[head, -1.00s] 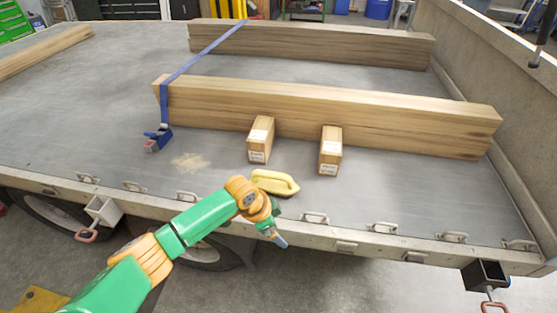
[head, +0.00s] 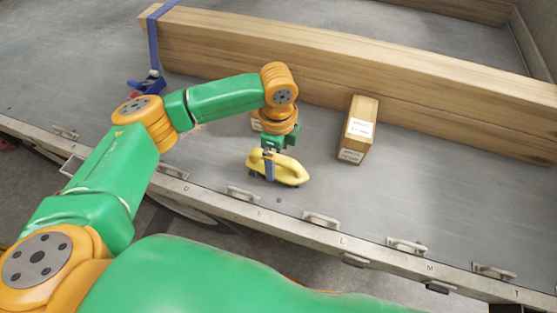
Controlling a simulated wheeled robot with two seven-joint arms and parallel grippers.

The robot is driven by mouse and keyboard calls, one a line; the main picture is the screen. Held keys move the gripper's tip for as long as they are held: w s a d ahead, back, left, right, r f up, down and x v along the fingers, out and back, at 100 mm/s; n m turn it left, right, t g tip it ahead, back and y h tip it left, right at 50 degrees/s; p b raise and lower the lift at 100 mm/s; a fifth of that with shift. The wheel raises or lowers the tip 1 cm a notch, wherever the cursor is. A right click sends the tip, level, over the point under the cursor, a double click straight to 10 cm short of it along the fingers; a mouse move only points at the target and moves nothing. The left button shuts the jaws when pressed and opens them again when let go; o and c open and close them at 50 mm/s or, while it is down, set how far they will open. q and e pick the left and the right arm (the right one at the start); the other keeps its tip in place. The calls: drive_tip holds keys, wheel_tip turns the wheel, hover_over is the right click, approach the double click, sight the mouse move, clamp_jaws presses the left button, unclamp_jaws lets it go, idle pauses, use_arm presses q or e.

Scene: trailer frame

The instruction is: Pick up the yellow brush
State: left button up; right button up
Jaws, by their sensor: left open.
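The yellow brush (head: 292,171) lies on the grey trailer bed near its front edge, with its handle on top. My left gripper (head: 269,172) points down at the left part of the brush, its fingers at the handle and in front of part of it. The gripper is open. I cannot tell whether the fingers touch the handle. My right gripper is not in the view.
A small cardboard box (head: 358,130) stands right of the brush. Another box (head: 256,121) is mostly hidden behind my left wrist. A long wooden beam (head: 330,60) with a blue strap (head: 153,45) lies behind them. Metal loops (head: 321,220) line the bed's edge.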

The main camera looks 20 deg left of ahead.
sight(276, 167)
use_arm(q)
drive_tip(key=f, duration=0.4)
drive_tip(key=shift+s+a+f, duration=0.1)
drive_tip(key=shift+a+f, duration=0.1)
drive_tip(key=shift+a, duration=0.1)
drive_tip(key=shift+f, duration=0.15)
drive_tip(key=c, duration=1.4)
drive_tip(key=shift+r, duration=0.55)
drive_tip(key=shift+c, duration=0.2)
drive_tip(key=s+d+r+p, duration=0.1)
drive_tip(key=s+r+p, duration=0.1)
drive_tip(key=s+r, duration=1)
drive_tip(key=shift+s, duration=0.9)
